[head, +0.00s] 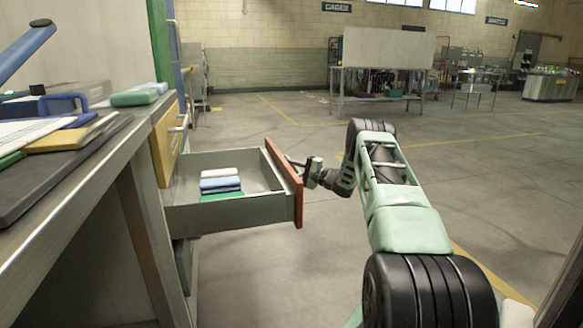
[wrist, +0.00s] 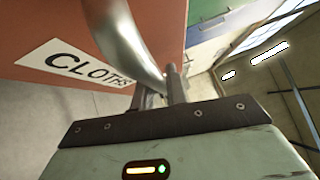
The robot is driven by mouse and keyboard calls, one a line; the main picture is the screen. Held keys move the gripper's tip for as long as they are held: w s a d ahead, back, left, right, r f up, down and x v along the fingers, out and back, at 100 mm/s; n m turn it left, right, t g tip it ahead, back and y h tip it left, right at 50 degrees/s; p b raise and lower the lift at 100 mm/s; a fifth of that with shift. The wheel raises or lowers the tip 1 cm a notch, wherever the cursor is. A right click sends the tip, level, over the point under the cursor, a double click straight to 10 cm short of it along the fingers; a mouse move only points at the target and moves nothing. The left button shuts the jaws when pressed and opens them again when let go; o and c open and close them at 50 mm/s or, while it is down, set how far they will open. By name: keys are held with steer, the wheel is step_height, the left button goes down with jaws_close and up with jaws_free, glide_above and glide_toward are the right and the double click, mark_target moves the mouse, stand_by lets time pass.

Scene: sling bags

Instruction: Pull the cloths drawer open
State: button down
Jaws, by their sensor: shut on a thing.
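The cloths drawer (head: 236,212) stands pulled well out of the bench in the head view. It has grey metal sides and an orange-red front (head: 285,183). A stack of folded cloths (head: 221,181), white, blue and green, lies inside it. In the wrist view the red front carries a white label (wrist: 75,64) reading CLOTHS. A curved metal handle (wrist: 128,42) crosses that view in front of it. My gripper (head: 300,163) is at the outer side of the drawer front. In the wrist view my gripper (wrist: 163,92) is shut on the handle; the exact contact is partly hidden.
A yellow drawer front (head: 166,145) is shut above the open drawer. The floor right of my arm is clear. A table (head: 378,98) stands far back.

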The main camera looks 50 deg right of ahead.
steer(key=shift+f, duration=0.1)
steer(key=c, duration=1.4)
jaws_free()
steer(key=p+v, duration=0.4)
steer(key=v, duration=1.3)
steer(key=shift+s, duration=0.15)
steer(key=shift+d, duration=0.15)
